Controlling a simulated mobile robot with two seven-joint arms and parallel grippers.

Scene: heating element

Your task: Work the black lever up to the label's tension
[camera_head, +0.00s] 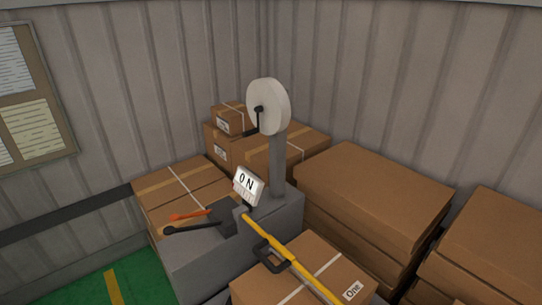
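A grey machine (205,255) stands among cardboard boxes. On its left side a black lever (190,228) with a rounded tip points left, roughly level. An orange lever (188,215) lies just above and beside it. Both run to a dark grey block (224,215). A white label plate (248,186) reads "ON" in black, with fainter, unreadable marks below. A white disc (268,106) with a black crank sits on the grey post (278,165). A yellow strap (290,257) runs down to the right, with a black handle (270,258) beside it. Neither gripper shows.
A strapped box (335,265) marked "One" is in front, at the machine's right. Boxes (375,195) are stacked at the right and behind. Green floor (85,290) with a yellow line is free at the lower left. Corrugated walls close the corner.

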